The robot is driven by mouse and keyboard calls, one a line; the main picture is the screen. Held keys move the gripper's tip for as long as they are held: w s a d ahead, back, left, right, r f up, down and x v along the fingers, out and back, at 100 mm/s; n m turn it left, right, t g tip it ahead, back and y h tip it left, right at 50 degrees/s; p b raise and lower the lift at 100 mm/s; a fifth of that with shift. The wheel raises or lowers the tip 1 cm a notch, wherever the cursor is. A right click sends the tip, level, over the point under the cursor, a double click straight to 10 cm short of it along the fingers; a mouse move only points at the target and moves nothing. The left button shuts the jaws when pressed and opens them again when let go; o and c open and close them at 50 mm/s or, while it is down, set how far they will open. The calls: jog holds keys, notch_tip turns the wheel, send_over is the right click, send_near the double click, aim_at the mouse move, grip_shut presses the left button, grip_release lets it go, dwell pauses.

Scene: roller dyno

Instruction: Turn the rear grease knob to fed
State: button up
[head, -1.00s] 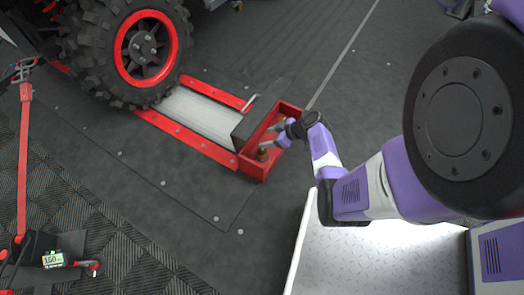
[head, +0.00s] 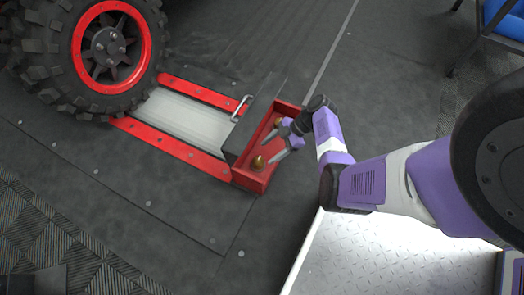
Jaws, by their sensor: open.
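A red open tray (head: 247,181) sits at the right end of the roller bed. Inside it are two brass knobs: one near its lower end (head: 258,163) and one near its upper end (head: 278,122), partly hidden by my gripper. Which one is the rear knob I cannot tell. My gripper (head: 267,149) is open over the tray. One fingertip is close to the right of the lower knob, and the other is above it. Whether a finger touches that knob I cannot tell. Any markings by the knobs are too small to read.
A dark cover box with a metal handle (head: 240,107) stands along the tray's left side. A large tyre with a red rim (head: 108,47) rests at the roller (head: 183,122), between red rails. A blue-seated chair (head: 505,20) stands at upper right. Dark floor around the tray is mostly clear.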

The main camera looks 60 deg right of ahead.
aim_at(259, 161)
jog(key=b+x, duration=0.3)
jog(key=x, duration=0.4)
jog(key=shift+a+f, duration=0.25)
jog(key=shift+a, duration=0.1)
jog(key=shift+s, duration=0.1)
jog(key=shift+c, duration=0.3)
jog(key=c, duration=1.3)
